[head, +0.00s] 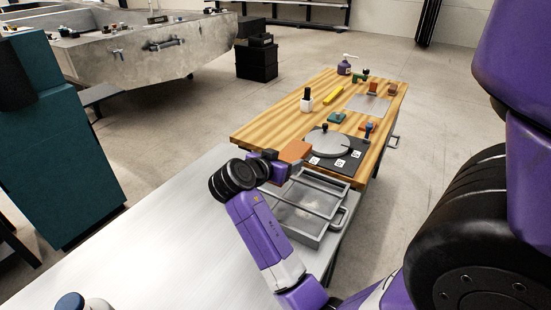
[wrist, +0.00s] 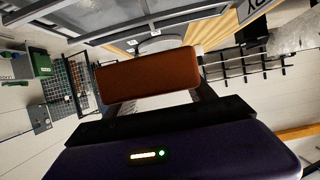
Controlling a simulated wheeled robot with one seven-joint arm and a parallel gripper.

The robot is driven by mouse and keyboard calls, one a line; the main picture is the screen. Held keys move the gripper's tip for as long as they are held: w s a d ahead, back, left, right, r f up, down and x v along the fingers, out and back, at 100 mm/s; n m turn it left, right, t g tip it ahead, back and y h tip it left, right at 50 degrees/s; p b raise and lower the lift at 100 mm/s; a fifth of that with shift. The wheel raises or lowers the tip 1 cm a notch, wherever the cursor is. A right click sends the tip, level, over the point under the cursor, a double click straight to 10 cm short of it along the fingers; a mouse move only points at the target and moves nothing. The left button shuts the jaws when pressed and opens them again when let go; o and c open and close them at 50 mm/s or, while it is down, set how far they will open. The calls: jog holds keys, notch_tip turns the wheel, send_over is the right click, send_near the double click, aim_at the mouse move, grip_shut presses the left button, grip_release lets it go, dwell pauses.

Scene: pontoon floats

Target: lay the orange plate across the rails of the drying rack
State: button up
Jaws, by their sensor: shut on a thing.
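The orange plate (head: 295,150) is a flat block with rounded corners. My gripper (head: 277,158) is shut on it and holds it raised, near the far left end of the drying rack as the head view shows it. In the wrist view the plate (wrist: 148,78) fills the middle, in front of the dark jaws. The drying rack (head: 318,238) is a grey metal tray with rails across its top, on the pale bench. In the wrist view grey rails (wrist: 100,18) show along the top. The plate looks apart from the rails; the exact gap is unclear.
A wooden table (head: 255,130) beyond the rack carries a round grey disc (head: 328,143) on a black mat, a white bottle (head: 307,103), a yellow bar (head: 333,96) and small blocks.

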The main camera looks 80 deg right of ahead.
jog(key=shift+f+b, duration=2.85)
jog(key=shift+f, duration=1)
jog(key=shift+f+b, duration=0.45)
jog(key=shift+f, duration=0.05)
jog(key=o, duration=1.5)
jog(key=v, duration=0.7)
jog(key=shift+a+r+b, duration=0.2)
jog(key=shift+a+b, duration=0.15)
